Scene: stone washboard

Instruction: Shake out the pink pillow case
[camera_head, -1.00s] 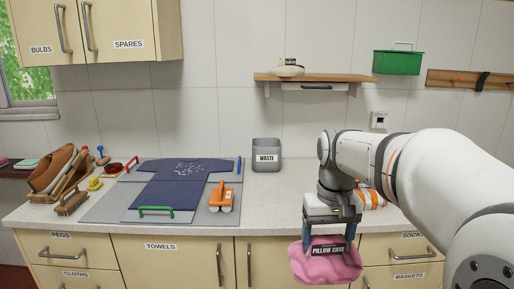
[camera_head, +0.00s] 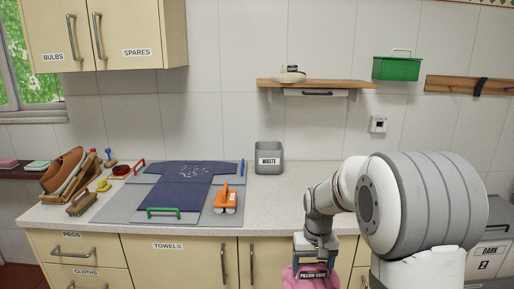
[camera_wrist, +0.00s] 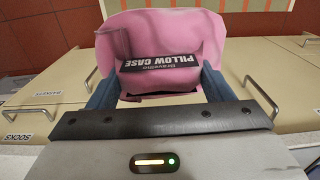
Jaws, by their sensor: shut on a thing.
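The pink pillow case (camera_head: 302,285) hangs low in front of the counter's cabinet doors in the head view, cut off by the bottom edge. It has a black label reading PILLOW CASE. My gripper (camera_head: 315,268) is above it and shut on it. In the wrist view the pillow case (camera_wrist: 160,40) is bunched between the two blue fingers of my gripper (camera_wrist: 158,95), with its label facing the camera. Its lower part is hidden in the head view.
On the counter are a dark blue garment (camera_head: 180,190) on a grey board, an orange-handled brush (camera_head: 225,199), a grey waste bin (camera_head: 269,158) and a brown rack (camera_head: 64,172). Cabinet handles (camera_head: 252,264) stick out close to the pillow case. A shelf (camera_head: 340,84) hangs above.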

